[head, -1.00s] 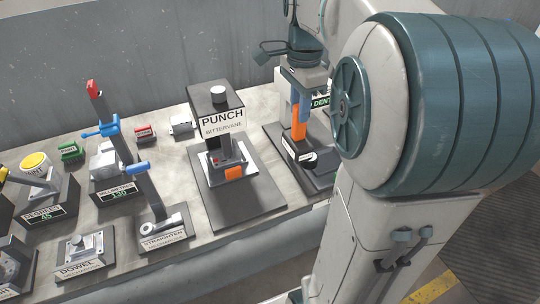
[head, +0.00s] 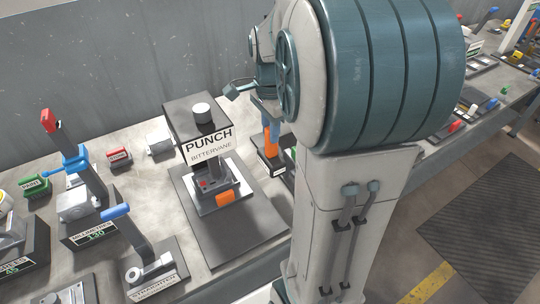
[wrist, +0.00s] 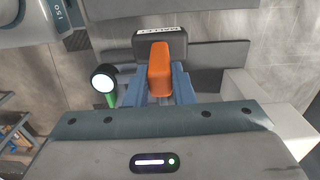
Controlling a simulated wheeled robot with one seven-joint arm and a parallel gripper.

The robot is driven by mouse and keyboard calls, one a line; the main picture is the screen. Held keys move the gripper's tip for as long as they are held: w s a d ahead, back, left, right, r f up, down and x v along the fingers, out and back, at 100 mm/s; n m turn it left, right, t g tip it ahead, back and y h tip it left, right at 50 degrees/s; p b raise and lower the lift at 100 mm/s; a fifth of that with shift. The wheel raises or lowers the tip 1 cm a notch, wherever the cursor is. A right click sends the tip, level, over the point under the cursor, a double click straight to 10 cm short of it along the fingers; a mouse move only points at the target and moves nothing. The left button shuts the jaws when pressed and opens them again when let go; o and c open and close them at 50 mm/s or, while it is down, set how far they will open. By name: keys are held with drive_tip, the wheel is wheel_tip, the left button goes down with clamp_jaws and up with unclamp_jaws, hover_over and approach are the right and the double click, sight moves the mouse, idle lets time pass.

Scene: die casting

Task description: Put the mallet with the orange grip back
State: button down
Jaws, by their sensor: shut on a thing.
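The mallet's orange grip (wrist: 159,70) stands between the two blue fingers of my gripper (wrist: 159,86) in the wrist view. My gripper is shut on it. A dark block lettered MALLET (wrist: 160,43) is just beyond the grip; whether it is the mallet's head or a holder I cannot tell. In the head view, the orange grip (head: 267,139) shows upright below my gripper (head: 267,118), with a dark block (head: 268,165) with a pale label under it. My arm hides much of this spot.
The PUNCH station (head: 208,145) stands just left of my gripper in the head view. A green-handled tool with a round white face (wrist: 104,84) is close to the left finger in the wrist view. A grey wall (head: 100,60) runs behind the bench. Other stations stand further left.

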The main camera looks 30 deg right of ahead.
sight(271, 153)
wheel_tip(271, 153, down, 8)
drive_tip(key=shift+f, duration=0.1)
idle(0.4)
drive_tip(key=shift+f+b, duration=0.2)
drive_tip(key=shift+b, duration=0.2)
drive_tip(key=c, duration=1.3)
unclamp_jaws()
drive_tip(key=shift+o, duration=0.2)
drive_tip(key=shift+r, duration=0.15)
